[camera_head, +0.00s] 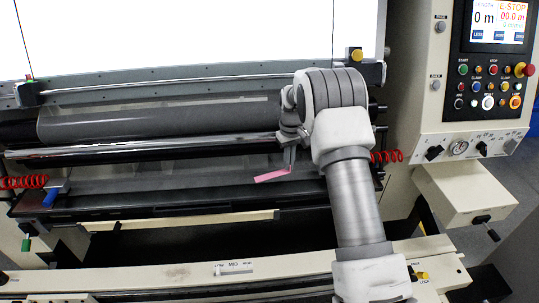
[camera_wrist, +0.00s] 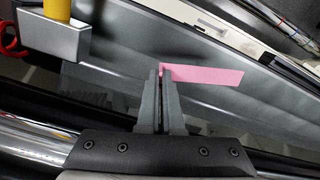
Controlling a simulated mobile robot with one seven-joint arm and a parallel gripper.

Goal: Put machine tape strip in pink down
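The pink tape strip (camera_head: 272,175) is a short, flat, narrow piece at my fingertips, over the dark machine bed. In the wrist view the strip (camera_wrist: 205,75) sticks out to the right, with its left end between the tips of my fingers. My gripper (camera_wrist: 160,72) is nearly closed, with the strip's end pinched between the fingers. In the head view my gripper (camera_head: 290,165) points down, partly hidden by my wrist. I cannot tell whether the strip touches the surface below it.
A grey roller (camera_head: 160,122) and bright bars run across the machine behind the strip. A control panel (camera_head: 485,85) stands at the right. Red coiled cables (camera_head: 22,182) hang at both sides. A yellow-topped block (camera_wrist: 57,35) is at the wrist view's upper left.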

